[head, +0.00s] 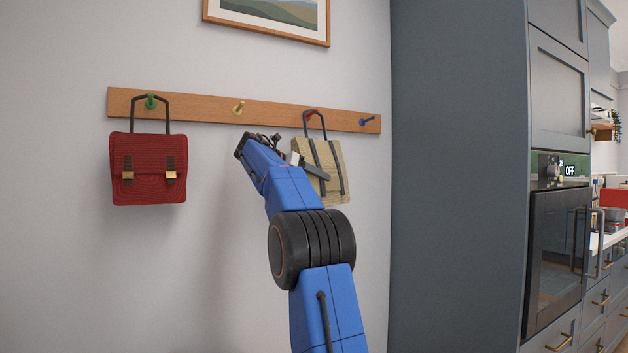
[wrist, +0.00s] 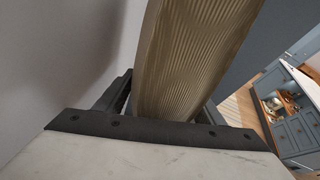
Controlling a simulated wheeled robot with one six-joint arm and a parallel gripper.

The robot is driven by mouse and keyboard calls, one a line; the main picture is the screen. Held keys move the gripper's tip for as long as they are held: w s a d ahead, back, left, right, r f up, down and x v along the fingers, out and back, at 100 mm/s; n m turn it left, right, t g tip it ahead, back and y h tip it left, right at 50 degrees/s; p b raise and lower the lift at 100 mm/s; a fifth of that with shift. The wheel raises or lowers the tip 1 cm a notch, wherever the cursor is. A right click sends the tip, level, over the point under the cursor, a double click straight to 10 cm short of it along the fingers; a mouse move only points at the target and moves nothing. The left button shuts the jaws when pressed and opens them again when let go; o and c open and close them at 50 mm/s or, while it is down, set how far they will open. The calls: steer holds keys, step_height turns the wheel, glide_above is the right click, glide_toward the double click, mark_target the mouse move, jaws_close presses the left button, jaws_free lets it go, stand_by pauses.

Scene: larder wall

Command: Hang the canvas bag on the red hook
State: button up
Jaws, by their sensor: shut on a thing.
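The canvas bag (head: 334,160) is beige with dark straps and is at the wall, right of centre in the head view. Its dark handle loop (head: 316,118) is up at the red hook (head: 311,114); whether the loop is over the hook or just in front of it I cannot tell. My gripper (head: 306,166) is shut on the bag's left side. In the wrist view the bag's ribbed side (wrist: 190,60) stands between the jaws. My arm hides part of the bag's lower left.
A wooden rail (head: 205,108) carries a green hook (head: 151,102) with a red bag (head: 149,170) hanging on it, a bare yellow hook (head: 239,107) and a bare blue hook (head: 367,121). A tall grey cabinet (head: 455,180) stands to the right. A framed picture (head: 270,20) hangs above.

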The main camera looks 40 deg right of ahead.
steer(key=o, duration=1.6)
steer(key=shift+o, duration=0.2)
steer(key=shift+a, duration=0.1)
steer(key=v, duration=1.7)
steer(key=shift+a+r, duration=0.1)
steer(key=shift+a, duration=0.05)
steer(key=s+a+f+m+t+y, duration=0.2)
steer(key=s+a+f+m+y, duration=0.2)
steer(key=s+a+f, duration=0.5)
steer(key=s+a+f+m+t+y, duration=0.2)
steer(key=s+a+f+m+y, duration=0.3)
steer(key=s+f, duration=1.4)
steer(key=s+a+f+m+t+y, duration=0.2)
steer(key=s+a+f+m, duration=0.8)
steer(key=f, duration=1.4)
steer(key=s+a+y, duration=0.2)
steer(key=s+a, duration=0.2)
steer(key=shift+s+a+y, duration=0.2)
steer(key=shift+a+y, duration=0.1)
